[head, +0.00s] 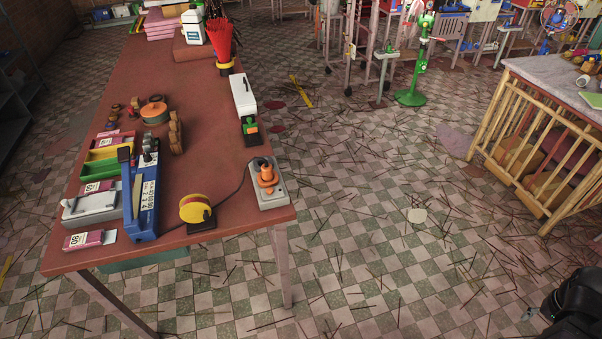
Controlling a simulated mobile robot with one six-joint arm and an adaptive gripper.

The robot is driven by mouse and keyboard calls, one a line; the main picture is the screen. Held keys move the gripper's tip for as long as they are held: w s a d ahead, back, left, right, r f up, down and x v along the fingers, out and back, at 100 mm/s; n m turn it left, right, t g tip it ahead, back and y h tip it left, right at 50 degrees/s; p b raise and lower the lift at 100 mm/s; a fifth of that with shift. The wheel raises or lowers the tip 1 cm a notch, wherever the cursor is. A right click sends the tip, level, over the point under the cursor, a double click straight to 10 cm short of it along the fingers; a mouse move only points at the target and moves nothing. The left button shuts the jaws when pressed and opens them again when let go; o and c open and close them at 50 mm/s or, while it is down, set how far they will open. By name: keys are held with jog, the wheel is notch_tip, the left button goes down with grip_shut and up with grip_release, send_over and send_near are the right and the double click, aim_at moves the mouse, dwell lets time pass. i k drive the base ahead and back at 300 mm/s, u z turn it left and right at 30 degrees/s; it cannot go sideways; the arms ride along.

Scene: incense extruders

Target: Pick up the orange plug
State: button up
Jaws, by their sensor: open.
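The orange plug (266,177) stands upright on a pale grey box (279,199) near the front right corner of the brown table. A dark cable runs from behind the box towards the yellow reel. My gripper (534,312) shows only in part at the bottom right corner, black with a greyish tip. It is open and holds nothing that I can see. It is far to the right of the table, well apart from the plug.
Left of the plug are a yellow reel (195,208) and a blue tool (147,196). A white box (243,93) with a green part lies behind it. A wooden-railed crate (545,135) stands at right. Open tiled floor (380,220), strewn with thin sticks, lies between.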

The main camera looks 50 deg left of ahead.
aim_at(267, 174)
jog(key=z, duration=0.55)
jog(key=k, duration=1.6)
jog(key=u, duration=1.2)
jog(key=i, duration=0.5)
jog(key=z, duration=0.2)
